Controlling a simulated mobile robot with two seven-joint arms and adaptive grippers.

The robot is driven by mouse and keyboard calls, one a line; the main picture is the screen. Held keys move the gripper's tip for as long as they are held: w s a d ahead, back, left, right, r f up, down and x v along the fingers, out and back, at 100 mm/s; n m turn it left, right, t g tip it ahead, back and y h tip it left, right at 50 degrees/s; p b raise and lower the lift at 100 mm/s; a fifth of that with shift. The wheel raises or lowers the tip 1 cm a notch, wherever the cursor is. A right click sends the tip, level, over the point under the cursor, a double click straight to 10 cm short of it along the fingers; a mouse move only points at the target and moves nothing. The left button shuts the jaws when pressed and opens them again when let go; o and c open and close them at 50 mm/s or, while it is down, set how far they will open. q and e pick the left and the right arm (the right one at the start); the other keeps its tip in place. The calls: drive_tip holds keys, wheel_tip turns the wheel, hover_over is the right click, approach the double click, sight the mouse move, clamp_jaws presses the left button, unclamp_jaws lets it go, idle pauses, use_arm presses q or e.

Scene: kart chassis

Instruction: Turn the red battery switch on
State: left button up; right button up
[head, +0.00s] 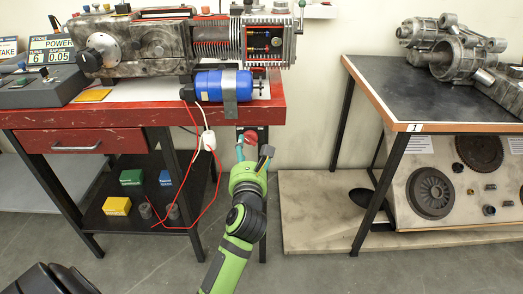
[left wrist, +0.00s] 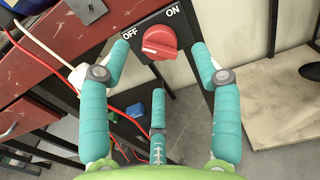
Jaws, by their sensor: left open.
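The red battery switch (left wrist: 160,42) is a round knob on a dark plate marked OFF at left and ON at right, on the table's red edge. A white mark shows on the knob's left side, towards OFF. In the head view the red switch (head: 251,137) is partly hidden by my fingers. My left gripper (head: 253,150) is green with teal fingers and reaches up to it. In the left wrist view the open gripper (left wrist: 160,70) has fingertips on the knob's left and right and a third finger below. I see no clear contact. My right gripper is not in view.
The red workbench (head: 140,112) carries an engine and a blue cylinder (head: 223,86). Red and white cables (head: 208,140) hang left of the gripper. A black-topped table (head: 430,95) stands at right. Small boxes (head: 117,206) lie on the lower shelf.

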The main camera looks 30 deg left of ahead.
sight(250, 143)
use_arm(q)
drive_tip(key=shift+x, duration=1.95)
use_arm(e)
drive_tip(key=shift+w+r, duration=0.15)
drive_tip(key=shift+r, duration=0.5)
use_arm(q)
drive_tip(key=c, duration=1.2)
drive_tip(key=shift+o, duration=0.2)
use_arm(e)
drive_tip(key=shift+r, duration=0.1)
